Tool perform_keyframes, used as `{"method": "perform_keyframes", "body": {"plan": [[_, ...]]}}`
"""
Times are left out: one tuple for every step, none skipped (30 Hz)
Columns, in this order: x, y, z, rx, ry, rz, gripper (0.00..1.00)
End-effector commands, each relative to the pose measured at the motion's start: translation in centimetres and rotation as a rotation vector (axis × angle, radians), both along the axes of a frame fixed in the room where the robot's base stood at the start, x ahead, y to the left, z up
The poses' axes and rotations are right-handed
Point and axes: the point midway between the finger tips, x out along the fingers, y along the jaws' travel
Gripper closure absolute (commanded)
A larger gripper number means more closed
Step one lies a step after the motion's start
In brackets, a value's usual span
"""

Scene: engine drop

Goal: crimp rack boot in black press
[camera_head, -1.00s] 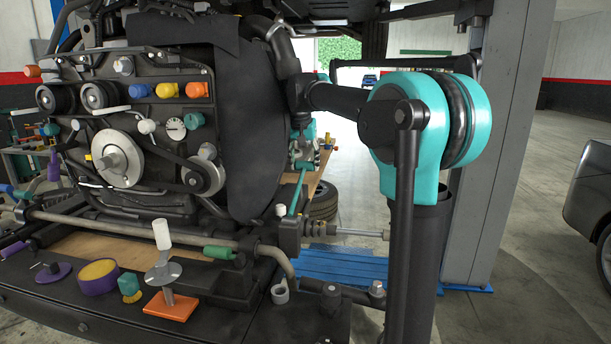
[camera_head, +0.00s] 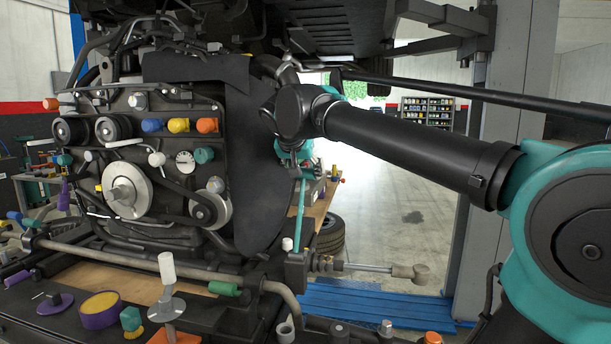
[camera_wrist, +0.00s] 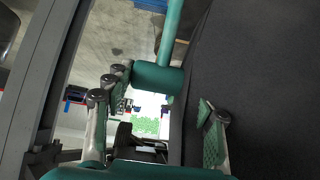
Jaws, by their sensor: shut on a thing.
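The black press (camera_head: 297,268) appears as a dark block at the right end of the front assembly. A slim teal lever (camera_head: 300,215) stands nearly upright above it. In the wrist view the lever (camera_wrist: 171,35) ends in a thick teal cross grip (camera_wrist: 158,77). My gripper (camera_wrist: 165,92) has its fingers on either side of this grip. In the head view my gripper (camera_head: 302,160) is mostly hidden behind my wrist. A dark ribbed piece, seemingly the rack boot (camera_head: 322,263), sits on the rod right of the press; its inner end is hidden.
A large dark panel (camera_head: 262,170) stands close beside my gripper. The steel rod (camera_head: 365,267) sticks out to the right over a blue platform (camera_head: 375,302). A white-topped post (camera_head: 167,268) and a purple-rimmed dish (camera_head: 100,311) stand on the front shelf. Open floor lies behind.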

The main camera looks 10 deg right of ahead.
Motion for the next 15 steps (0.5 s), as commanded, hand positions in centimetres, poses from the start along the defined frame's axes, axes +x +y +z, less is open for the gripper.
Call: {"method": "perform_keyframes", "body": {"plan": [[-0.55,0.12,-0.36,0.005,0.011,-0.003,0.97],[-0.65,0.15,-0.34,0.005,0.011,-0.003,0.97],[-0.77,0.18,-0.33,0.006,0.012,-0.003,0.97],[-0.84,0.21,-0.34,0.006,0.012,-0.003,0.97],[-0.89,0.22,-0.33,0.006,0.012,-0.003,0.97],[-0.93,0.24,-0.33,0.005,0.012,-0.002,0.97],[-0.95,0.24,-0.33,0.005,0.012,-0.002,0.97],[-0.97,0.24,-0.34,0.005,0.013,-0.002,0.97],[-0.98,0.24,-0.34,0.005,0.012,-0.002,0.97],[-0.98,0.24,-0.35,0.005,0.013,-0.002,0.97],[-0.98,0.24,-0.36,0.005,0.013,-0.002,0.97],[-0.98,0.24,-0.37,0.005,0.013,-0.002,0.97],[-0.97,0.24,-0.38,0.005,0.013,-0.002,0.97],[-0.98,0.24,-0.39,0.005,0.013,-0.002,0.97],[-0.97,0.23,-0.39,0.005,0.013,-0.002,0.97]]}}
